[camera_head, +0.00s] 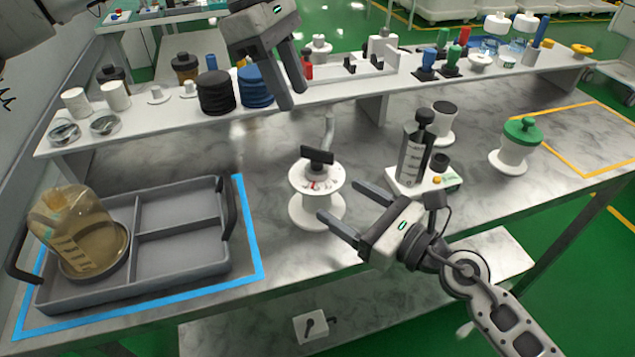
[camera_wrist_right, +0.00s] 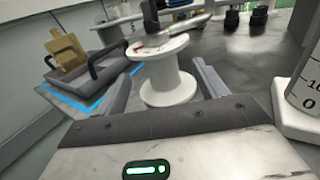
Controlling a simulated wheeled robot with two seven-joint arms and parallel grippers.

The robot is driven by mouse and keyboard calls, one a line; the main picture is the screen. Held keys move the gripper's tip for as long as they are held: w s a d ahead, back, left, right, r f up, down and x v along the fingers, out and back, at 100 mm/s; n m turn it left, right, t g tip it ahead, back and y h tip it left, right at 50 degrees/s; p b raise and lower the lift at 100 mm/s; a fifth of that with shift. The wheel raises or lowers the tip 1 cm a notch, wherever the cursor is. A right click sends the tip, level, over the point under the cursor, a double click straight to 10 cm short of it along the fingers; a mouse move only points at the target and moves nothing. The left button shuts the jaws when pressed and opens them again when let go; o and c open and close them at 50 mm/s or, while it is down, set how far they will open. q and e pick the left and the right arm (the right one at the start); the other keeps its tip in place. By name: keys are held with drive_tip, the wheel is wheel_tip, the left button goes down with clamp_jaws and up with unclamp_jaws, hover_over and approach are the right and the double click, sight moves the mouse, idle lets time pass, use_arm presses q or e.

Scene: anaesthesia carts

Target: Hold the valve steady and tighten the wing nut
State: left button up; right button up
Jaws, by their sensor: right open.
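The valve (camera_head: 316,205) is a white spool-shaped body standing upright on the grey marbled table. A black wing nut (camera_head: 317,155) sits on top, above a dial with red marks. My right gripper (camera_head: 345,203) is open and empty, just right of the valve, its fingers pointing towards it. In the right wrist view the valve (camera_wrist_right: 168,82) stands between and beyond the open fingers (camera_wrist_right: 163,78); no contact is clear. My left gripper (camera_head: 293,97) hangs above and behind the valve, near the raised shelf. Its fingers point down, with a gap between them and nothing held.
A grey divided tray (camera_head: 180,258) with a brown bag (camera_head: 75,230) lies left, inside blue tape. A syringe device (camera_head: 425,180) stands close right of the valve, with a green-topped spool (camera_head: 515,148) farther right. A crowded white shelf (camera_head: 330,93) runs behind.

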sight(316, 184)
drive_tip(key=x, duration=0.7)
drive_tip(key=shift+w+a, duration=0.1)
drive_tip(key=shift+w, duration=0.05)
drive_tip(key=shift+c, duration=0.3)
